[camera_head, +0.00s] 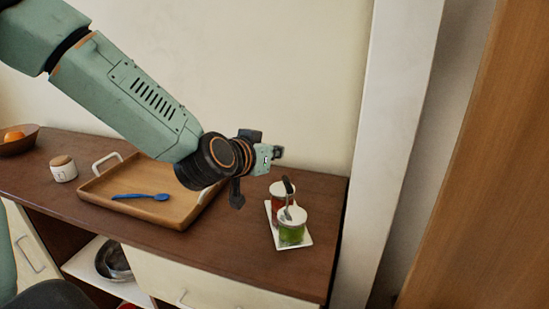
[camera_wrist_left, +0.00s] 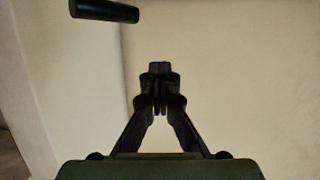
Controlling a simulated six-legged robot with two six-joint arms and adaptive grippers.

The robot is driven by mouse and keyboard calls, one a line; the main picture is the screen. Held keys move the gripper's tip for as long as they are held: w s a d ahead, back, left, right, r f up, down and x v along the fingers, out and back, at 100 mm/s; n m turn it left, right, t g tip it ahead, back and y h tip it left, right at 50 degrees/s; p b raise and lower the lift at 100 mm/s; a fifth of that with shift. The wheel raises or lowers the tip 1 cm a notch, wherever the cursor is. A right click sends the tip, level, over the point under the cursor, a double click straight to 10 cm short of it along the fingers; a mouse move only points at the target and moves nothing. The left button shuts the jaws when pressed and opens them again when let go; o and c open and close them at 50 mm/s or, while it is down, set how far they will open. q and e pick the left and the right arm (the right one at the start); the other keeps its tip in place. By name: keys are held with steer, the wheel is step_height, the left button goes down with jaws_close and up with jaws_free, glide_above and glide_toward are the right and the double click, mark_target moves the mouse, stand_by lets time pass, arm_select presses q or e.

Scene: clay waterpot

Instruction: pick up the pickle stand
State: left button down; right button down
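The pickle stand (camera_head: 308,239) is a small white tray near the right end of the brown counter. It holds a red jar (camera_head: 277,209) and a green jar (camera_head: 292,232) with pale lids, and spoon handles stick up from them. My left gripper (camera_head: 278,153) is in the air above and behind the stand, pointing right, apart from it. In the left wrist view its fingers (camera_wrist_left: 160,75) come together with nothing between them. The stand does not show in the left wrist view. My right gripper is not in view.
A wooden tray (camera_head: 103,203) with a blue spoon (camera_head: 140,196) lies left of the stand on the counter (camera_head: 235,235). A white canister (camera_head: 63,169) and a bowl with orange fruit (camera_head: 17,143) are farther left. A white post (camera_head: 388,130) stands beyond the counter's right end.

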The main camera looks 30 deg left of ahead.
arm_select(q)
steer(key=c, duration=2)
jaws_free()
steer(key=shift+s+r, duration=0.15)
steer(key=o, duration=0.6)
steer(key=shift+w, duration=0.2)
steer(key=o, duration=0.5)
steer(key=shift+s, duration=0.15)
steer(key=o, duration=0.5)
steer(key=shift+c, duration=0.2)
steer(key=shift+o, duration=0.5)
